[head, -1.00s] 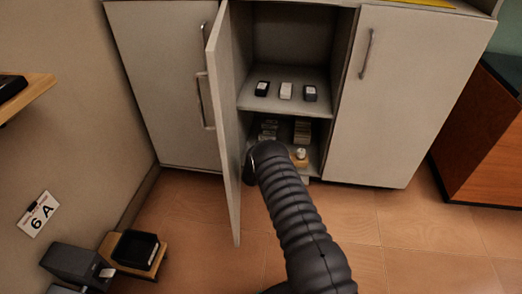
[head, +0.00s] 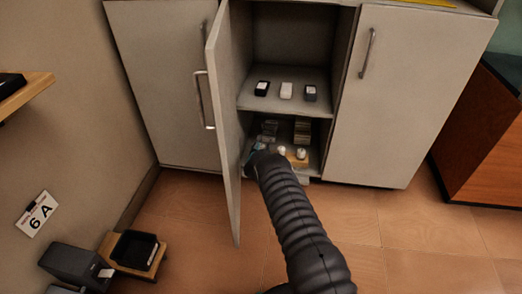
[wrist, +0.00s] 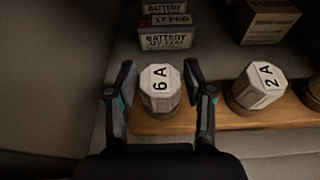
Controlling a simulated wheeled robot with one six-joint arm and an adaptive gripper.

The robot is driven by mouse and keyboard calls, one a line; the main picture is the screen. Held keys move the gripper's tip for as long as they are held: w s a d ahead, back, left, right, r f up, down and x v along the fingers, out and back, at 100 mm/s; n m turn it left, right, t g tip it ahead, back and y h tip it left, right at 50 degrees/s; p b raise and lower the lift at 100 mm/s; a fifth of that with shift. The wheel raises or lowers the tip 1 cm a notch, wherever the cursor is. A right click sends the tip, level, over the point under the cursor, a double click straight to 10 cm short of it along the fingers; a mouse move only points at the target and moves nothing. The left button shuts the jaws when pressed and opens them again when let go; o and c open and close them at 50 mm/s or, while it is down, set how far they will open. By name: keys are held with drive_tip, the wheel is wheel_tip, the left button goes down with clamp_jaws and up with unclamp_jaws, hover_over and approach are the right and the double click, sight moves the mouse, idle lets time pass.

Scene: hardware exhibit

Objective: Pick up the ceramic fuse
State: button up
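In the wrist view, a white faceted ceramic fuse marked "6 A" (wrist: 160,88) stands upright on a wooden strip (wrist: 210,120). My gripper (wrist: 160,76) is open, with one finger on each side of this fuse; the fingers look apart from it. A second fuse marked "2 A" (wrist: 260,84) stands to its right, and a third is cut off at the right edge. In the head view, my gripper (head: 256,151) is inside the lower cabinet shelf. Two white fuse tops show to its right, a nearer one (head: 282,150) and a farther one (head: 301,153).
Battery boxes (wrist: 165,36) and a brown carton (wrist: 265,20) stand behind the fuses. The open cabinet door (head: 224,130) is close on the left of my arm. The upper shelf (head: 270,103) holds three small boxes. A wall sign reads "6 A" (head: 38,213).

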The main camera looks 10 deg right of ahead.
sight(261, 146)
drive_tip(key=c, duration=0.6)
drive_tip(key=shift+c, duration=0.2)
drive_tip(key=shift+r, duration=0.15)
drive_tip(key=shift+r, duration=0.5)
wheel_tip(261, 146, up, 3)
drive_tip(key=shift+f, duration=0.2)
drive_tip(key=s+d+r, duration=0.5)
drive_tip(key=d+r, duration=0.2)
drive_tip(key=d, duration=0.3)
drive_tip(key=shift+s+d, duration=0.15)
drive_tip(key=shift+d, duration=0.05)
drive_tip(key=shift+r, duration=0.15)
